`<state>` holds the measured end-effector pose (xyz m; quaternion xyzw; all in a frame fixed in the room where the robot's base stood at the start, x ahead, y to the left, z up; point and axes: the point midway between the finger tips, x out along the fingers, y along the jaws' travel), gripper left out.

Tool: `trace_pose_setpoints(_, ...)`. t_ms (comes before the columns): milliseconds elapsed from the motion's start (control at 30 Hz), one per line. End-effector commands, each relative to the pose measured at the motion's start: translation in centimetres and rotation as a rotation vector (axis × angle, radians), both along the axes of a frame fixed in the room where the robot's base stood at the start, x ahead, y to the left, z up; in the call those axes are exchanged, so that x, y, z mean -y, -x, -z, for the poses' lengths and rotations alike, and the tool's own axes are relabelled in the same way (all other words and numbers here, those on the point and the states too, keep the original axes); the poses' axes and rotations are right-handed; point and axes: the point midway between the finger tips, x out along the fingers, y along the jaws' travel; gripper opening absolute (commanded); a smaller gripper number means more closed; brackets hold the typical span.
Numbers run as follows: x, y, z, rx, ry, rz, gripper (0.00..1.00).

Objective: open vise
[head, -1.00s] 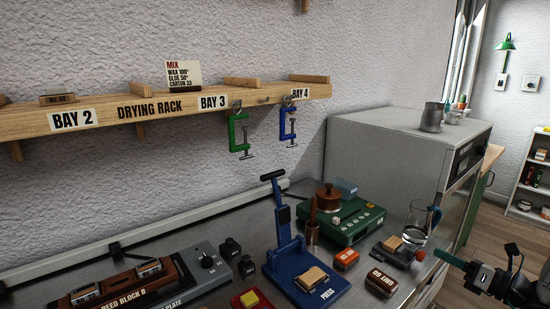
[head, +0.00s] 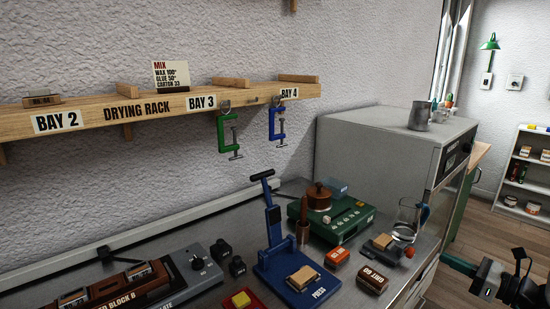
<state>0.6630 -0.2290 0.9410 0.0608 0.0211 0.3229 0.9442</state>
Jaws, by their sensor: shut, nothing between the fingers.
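A small dark grey device with a red end (head: 393,254) sits on the bench at the right, in front of the glass beaker. It looks like the vise, but it is too small to be sure. A tan block (head: 382,240) shows at its upper left; I cannot tell whether it is clamped. My gripper (head: 450,261) is at the lower right, to the right of this device and apart from it. Its slim green fingers point left and are shut with nothing between them.
A grey oven (head: 385,160) stands behind. Green (head: 221,131) and blue (head: 271,123) clamps hang from the drying rack (head: 100,118).

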Motion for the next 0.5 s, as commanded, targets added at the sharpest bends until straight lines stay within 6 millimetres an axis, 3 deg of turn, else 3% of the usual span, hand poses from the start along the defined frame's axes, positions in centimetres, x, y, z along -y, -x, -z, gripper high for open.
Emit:
trace_pose_setpoints(233,-0.5,-0.6,0.0,0.081,0.104,-0.006,0.0)
trace_pose_setpoints(500,-2.6,-3.2,0.0,0.082,0.102,-0.007,0.0)
